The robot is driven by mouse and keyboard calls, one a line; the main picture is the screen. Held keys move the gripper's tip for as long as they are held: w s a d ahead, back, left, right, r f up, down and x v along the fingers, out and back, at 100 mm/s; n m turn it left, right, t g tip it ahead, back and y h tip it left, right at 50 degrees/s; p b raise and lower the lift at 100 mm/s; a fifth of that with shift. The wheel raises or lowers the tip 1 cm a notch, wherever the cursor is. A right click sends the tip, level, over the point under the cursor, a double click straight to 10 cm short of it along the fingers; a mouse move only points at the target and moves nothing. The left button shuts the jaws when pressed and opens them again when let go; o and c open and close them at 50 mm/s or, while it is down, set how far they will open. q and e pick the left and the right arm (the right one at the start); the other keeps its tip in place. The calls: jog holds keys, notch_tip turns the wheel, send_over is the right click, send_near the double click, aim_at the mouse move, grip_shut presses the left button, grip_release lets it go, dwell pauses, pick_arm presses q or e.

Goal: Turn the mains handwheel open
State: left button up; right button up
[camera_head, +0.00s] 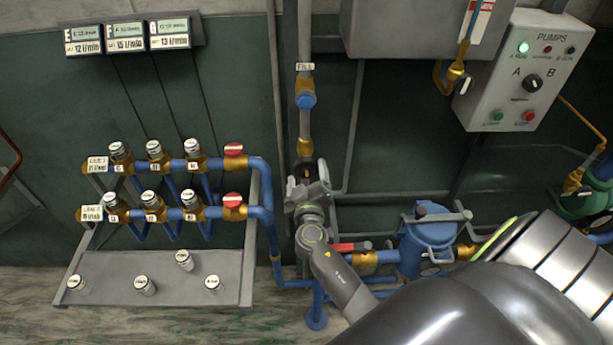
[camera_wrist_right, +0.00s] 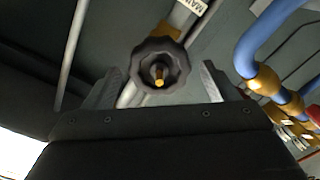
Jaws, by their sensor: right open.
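The mains handwheel (camera_wrist_right: 161,66) is a dark, lobed knob with a brass stem end at its centre. It shows face-on in the right wrist view, in front of a pipe with a partly visible white label reading "MAIN". My right gripper (camera_head: 308,178) is at the vertical pipe in the middle of the head view and largely hides the handwheel there. In the right wrist view its two fingers stand apart, one on each side of the wheel, with visible gaps; I cannot tell how deep they reach around it. My left gripper is out of view.
A blue two-row manifold (camera_head: 175,165) with red-handled valves stands to the left, above a grey shelf (camera_head: 160,270) with several loose caps. A blue strainer (camera_head: 428,238) with a clamp bar is at right, near my arm. A pump panel (camera_head: 525,70) hangs upper right.

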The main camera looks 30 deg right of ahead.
jog(key=b+v, duration=0.2)
jog(key=v, duration=0.5)
dwell(0.5)
